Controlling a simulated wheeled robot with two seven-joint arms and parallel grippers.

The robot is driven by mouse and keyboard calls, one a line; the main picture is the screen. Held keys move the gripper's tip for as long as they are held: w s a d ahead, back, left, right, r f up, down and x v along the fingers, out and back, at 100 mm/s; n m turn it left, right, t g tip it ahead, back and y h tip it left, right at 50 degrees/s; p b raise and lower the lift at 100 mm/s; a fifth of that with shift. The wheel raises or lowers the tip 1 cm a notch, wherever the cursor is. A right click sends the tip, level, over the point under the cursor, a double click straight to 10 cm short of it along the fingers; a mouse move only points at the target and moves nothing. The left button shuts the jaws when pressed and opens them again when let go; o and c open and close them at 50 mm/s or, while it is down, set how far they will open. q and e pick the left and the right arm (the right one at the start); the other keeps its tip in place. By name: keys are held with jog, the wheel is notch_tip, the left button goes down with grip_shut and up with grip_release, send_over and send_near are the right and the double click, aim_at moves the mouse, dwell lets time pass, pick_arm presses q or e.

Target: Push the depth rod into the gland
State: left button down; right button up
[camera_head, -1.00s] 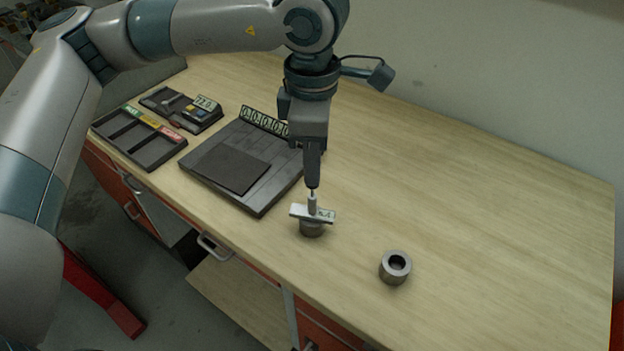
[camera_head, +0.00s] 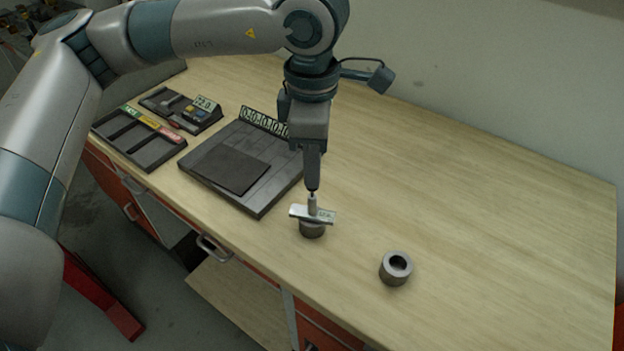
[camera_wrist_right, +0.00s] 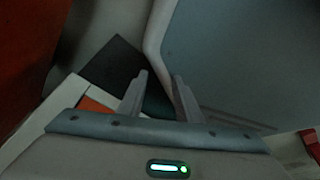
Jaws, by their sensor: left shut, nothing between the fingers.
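The depth gauge, a pale flat crossbar (camera_head: 299,212) with a small display, lies across the top of a grey metal gland (camera_head: 312,230) on the table. Its thin depth rod (camera_head: 312,203) stands upright from the bar's middle. My left gripper (camera_head: 312,188) points straight down with shut, empty fingers. Its tips are right at the rod's top end; whether they touch cannot be told. The rod's lower end is hidden by the bar and gland. My right gripper (camera_wrist_right: 160,80) shows in the right wrist view, with its fingers apart and nothing between them.
A second grey ring (camera_head: 396,268) with an open bore stands to the right, near the front edge. A dark board (camera_head: 262,205), a compartment tray (camera_head: 150,163) and a small dark tray with a display (camera_head: 205,103) lie left. The table's right side is clear.

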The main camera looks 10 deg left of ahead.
pick_arm(q)
jog(key=shift+f, duration=0.2)
pick_arm(e)
jog(key=shift+w+a+f, duration=0.1)
jog(key=shift+w+a, duration=0.1)
jog(key=shift+w, duration=0.35)
pick_arm(q)
jog(key=shift+f+b, duration=0.1)
jog(key=shift+b, duration=0.2)
pick_arm(e)
jog(key=shift+w+a+t, duration=0.2)
jog(key=shift+w+t, duration=0.1)
jog(key=shift+w, duration=0.05)
pick_arm(q)
jog(key=shift+f, duration=0.2)
pick_arm(e)
jog(key=shift+w+a+r, duration=0.1)
jog(key=shift+w+a, duration=0.1)
jog(key=shift+w, duration=0.2)
jog(key=shift+w+a+r, duration=0.1)
jog(key=shift+w+a, duration=0.05)
jog(key=shift+w, duration=0.25)
pick_arm(q)
jog(key=shift+r, duration=0.15)
jog(key=shift+r+p, duration=0.35)
jog(key=shift+r, duration=2.55)
pick_arm(e)
jog(key=shift+r, duration=0.55)
